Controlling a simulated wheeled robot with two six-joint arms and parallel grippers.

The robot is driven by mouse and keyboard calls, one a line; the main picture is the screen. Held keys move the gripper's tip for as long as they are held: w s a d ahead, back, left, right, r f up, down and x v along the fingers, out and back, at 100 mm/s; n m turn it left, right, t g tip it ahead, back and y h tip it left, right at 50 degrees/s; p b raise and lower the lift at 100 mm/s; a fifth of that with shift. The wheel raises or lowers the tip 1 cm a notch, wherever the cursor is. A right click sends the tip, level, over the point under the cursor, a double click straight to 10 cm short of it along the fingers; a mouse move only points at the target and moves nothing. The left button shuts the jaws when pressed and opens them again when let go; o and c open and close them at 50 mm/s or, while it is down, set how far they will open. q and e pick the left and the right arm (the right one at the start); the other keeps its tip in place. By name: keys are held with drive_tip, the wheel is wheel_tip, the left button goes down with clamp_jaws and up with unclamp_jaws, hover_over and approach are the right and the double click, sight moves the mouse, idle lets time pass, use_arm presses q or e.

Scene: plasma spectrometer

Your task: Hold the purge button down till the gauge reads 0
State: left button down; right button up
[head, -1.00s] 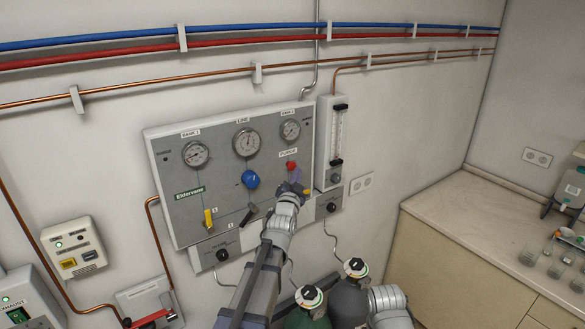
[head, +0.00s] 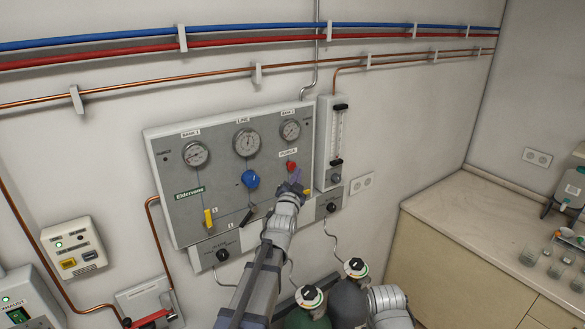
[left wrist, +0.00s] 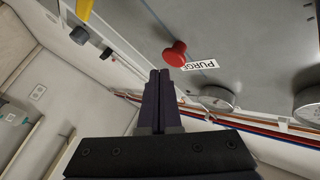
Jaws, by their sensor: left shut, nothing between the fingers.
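The red purge button (head: 291,165) is on the right part of the grey gas panel (head: 170,150), under its PURGE label. It also shows in the left wrist view as a red mushroom knob (left wrist: 175,54) standing out from the panel. My left gripper (head: 296,177) is shut and empty, just below the button. In the left wrist view its fingertips (left wrist: 160,72) are close to the knob, with what looks like a small gap. The line gauge (head: 246,142) is at the panel's top middle; its reading is too small to tell. My right gripper is not in view.
Bank gauges (head: 195,154) and (head: 290,130) flank the line gauge. A blue knob (head: 250,179), yellow lever (head: 208,218) and black lever (head: 248,217) are near my arm. A flowmeter (head: 336,140) stands right of the panel. Gas cylinders (head: 309,297) stand below.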

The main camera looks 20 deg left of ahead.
use_arm(q)
drive_tip(key=shift+w+a, duration=0.1)
idle(0.3)
drive_tip(key=shift+w+a, duration=0.15)
drive_tip(key=shift+a, duration=0.1)
drive_tip(key=shift+w+a, duration=0.4)
drive_tip(key=shift+a, duration=0.1)
idle(0.9)
idle(0.5)
drive_tip(key=shift+s+d, duration=0.65)
drive_tip(key=shift+d, duration=0.15)
drive_tip(key=s+d, duration=0.1)
drive_tip(key=d, duration=0.1)
drive_tip(key=s+d, duration=0.2)
idle(0.4)
